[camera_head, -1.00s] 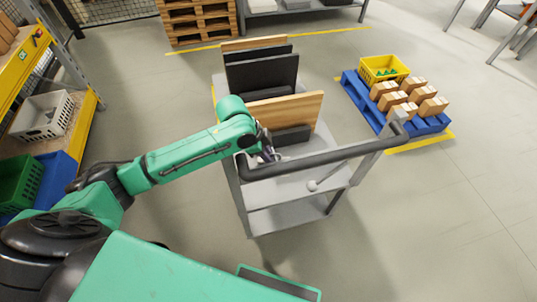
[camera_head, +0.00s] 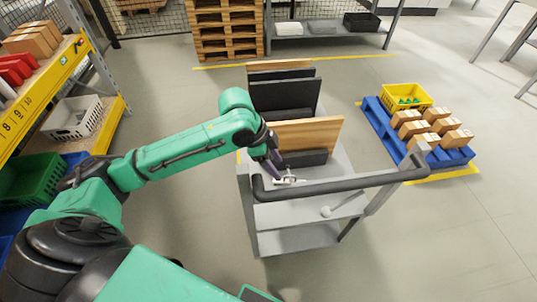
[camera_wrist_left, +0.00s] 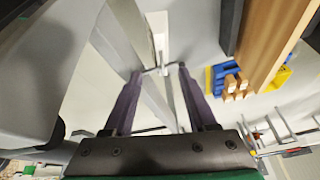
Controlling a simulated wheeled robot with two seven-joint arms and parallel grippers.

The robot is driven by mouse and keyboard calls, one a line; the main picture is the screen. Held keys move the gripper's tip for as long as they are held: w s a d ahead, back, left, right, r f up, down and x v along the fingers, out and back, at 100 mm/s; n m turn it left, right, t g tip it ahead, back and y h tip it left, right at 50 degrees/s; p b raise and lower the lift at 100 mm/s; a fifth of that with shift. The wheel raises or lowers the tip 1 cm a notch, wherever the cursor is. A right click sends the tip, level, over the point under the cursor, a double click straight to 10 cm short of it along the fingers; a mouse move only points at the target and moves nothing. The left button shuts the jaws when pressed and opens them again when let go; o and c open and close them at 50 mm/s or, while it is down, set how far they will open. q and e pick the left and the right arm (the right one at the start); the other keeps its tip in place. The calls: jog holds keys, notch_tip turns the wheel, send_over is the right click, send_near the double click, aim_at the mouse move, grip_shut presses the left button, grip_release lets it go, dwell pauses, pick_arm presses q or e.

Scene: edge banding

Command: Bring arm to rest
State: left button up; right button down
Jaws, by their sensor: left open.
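My left arm reaches from the left across to the grey cart (camera_head: 300,240) in the head view. My left gripper (camera_head: 287,181) is at the near end of the cart's top, close to the handle bar (camera_head: 335,187) and in front of the upright boards. In the left wrist view the two purple fingers of the gripper (camera_wrist_left: 160,70) are apart, with no held object visible between them. A wooden board (camera_head: 305,135) and a black board (camera_head: 285,95) stand upright on the cart. My right gripper is not in view.
A blue pallet (camera_head: 385,125) with several cartons and a yellow crate (camera_head: 405,97) lies right of the cart. A yellow shelf (camera_head: 45,85) with bins stands at the left. Wooden pallets (camera_head: 225,30) are stacked behind. Floor is clear between cart and blue pallet.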

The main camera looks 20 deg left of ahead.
pick_arm(q)
jog(key=s+v, duration=0.1)
jog(key=v, duration=0.5)
jog(key=w+a+f+n+t, duration=0.25)
jog(key=w+f+n, duration=0.2)
jog(key=f, duration=0.25)
jog(key=w+a+f+n+t, duration=0.1)
jog(key=w+a+f+n, duration=0.25)
jog(key=w+f, duration=0.3)
jog(key=s+a+f+n+y, duration=0.1)
jog(key=s+a+f, duration=0.15)
jog(key=f, duration=0.55)
jog(key=s+a+f+n+y, duration=0.1)
jog(key=s+a+f+n, duration=0.1)
jog(key=a+f, duration=0.35)
jog(key=s+f+n+g+y, duration=0.1)
jog(key=s+f+g+y, duration=0.1)
jog(key=s+f, duration=1.5)
jog(key=s+d+f+g, duration=0.1)
jog(key=s+f, duration=0.3)
jog(key=s, duration=0.6)
jog(key=s+d+f+g, duration=0.1)
jog(key=s+d+f, duration=0.2)
jog(key=s, duration=0.8)
jog(key=shift+d+f, duration=0.4)
jog(key=shift+d, duration=0.3)
jog(key=shift+w+g, duration=0.15)
jog(key=shift+g, duration=0.1)
